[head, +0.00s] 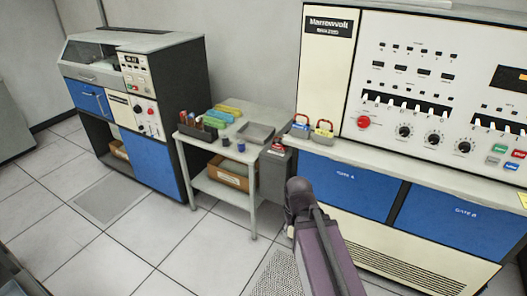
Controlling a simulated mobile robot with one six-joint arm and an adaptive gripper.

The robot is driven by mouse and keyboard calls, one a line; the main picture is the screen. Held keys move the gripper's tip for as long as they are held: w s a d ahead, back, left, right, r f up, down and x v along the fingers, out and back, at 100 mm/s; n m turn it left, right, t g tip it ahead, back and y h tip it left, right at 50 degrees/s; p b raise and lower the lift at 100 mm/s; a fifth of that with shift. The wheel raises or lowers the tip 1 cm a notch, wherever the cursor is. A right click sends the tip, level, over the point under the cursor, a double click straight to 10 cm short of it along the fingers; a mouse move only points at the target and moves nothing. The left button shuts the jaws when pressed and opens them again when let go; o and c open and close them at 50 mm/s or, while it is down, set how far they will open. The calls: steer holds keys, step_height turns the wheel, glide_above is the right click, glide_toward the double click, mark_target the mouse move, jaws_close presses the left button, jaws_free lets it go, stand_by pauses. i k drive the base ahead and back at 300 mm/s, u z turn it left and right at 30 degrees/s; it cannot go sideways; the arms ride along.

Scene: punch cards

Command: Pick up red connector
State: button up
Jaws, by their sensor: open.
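A small red piece (278,147) shows at the top of a dark grey box (275,174), between the small table and the console. It may be the red connector, but it is too small to make out its shape. Two small looped items stand on the left end of the console ledge: a blue one with a red loop (300,129) and a yellow one with a dark reddish loop (323,133). My arm rises from the bottom of the head view, right of centre, in front of the console. My gripper's fingers do not show.
A small grey table (215,149) holds a tray (257,132), several coloured card stacks, a dark holder and two dark blue cylinders. A cardboard box (228,176) sits on its lower shelf. The console (349,184) stands right, a blue-grey machine (152,158) left. Floor in front is clear.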

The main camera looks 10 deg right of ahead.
mark_target(281, 148)
steer(key=z, duration=0.6)
steer(key=k, duration=0.1)
steer(key=u, duration=2.55)
steer(key=i, duration=2.25)
